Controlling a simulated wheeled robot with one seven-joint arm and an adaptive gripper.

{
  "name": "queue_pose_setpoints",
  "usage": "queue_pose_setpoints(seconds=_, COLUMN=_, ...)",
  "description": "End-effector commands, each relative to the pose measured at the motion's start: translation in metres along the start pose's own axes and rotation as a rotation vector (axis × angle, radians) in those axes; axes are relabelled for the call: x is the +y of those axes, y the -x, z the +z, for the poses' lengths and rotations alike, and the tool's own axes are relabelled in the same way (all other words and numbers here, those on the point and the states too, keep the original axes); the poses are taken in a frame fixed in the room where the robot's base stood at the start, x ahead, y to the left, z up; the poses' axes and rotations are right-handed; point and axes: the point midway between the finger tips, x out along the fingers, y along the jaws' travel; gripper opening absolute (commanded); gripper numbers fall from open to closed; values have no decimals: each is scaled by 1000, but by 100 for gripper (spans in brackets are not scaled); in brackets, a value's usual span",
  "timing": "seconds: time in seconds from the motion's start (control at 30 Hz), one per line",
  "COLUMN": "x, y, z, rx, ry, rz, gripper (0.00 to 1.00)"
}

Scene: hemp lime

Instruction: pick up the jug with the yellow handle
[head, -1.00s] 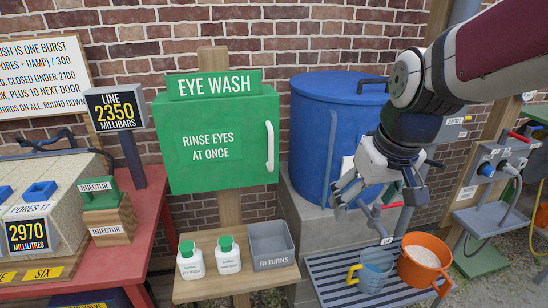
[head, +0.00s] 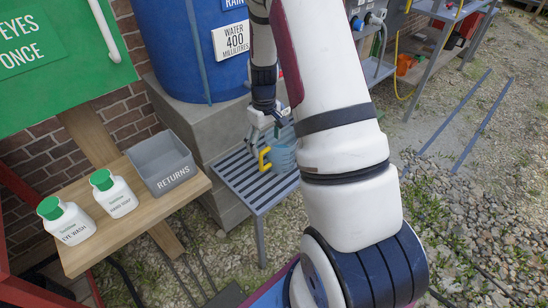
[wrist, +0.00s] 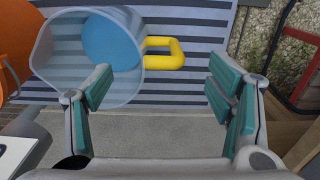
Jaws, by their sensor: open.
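The clear blue jug (head: 284,157) with the yellow handle (head: 264,159) stands on the slatted grey rack (head: 237,178) in the head view. My gripper (head: 262,128) is over it, fingers pointing down. In the wrist view the jug (wrist: 58,48) is at the upper left, with its blue bottom visible. Its yellow handle (wrist: 176,53) points right and lies ahead of the gap between my fingers. My gripper (wrist: 160,75) is open and empty. The left finger overlaps the jug's near side in the picture; I cannot tell whether it touches.
An orange bucket (wrist: 14,45) is close on the jug's left in the wrist view; my arm hides it in the head view. A blue barrel (head: 185,45) on a concrete block stands behind. A grey returns bin (head: 160,165) and two white bottles are on a wooden shelf.

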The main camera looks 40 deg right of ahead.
Motion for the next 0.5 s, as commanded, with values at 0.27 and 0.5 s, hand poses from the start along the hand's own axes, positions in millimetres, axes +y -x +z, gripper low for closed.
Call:
queue_pose_setpoints(seconds=0.27, x=-2, y=-24, z=-3, rx=-2, ry=-17, rz=-3, gripper=75)
queue_pose_setpoints(seconds=0.5, x=-4, y=-43, z=-3, rx=-2, ry=-18, rz=-3, gripper=75)
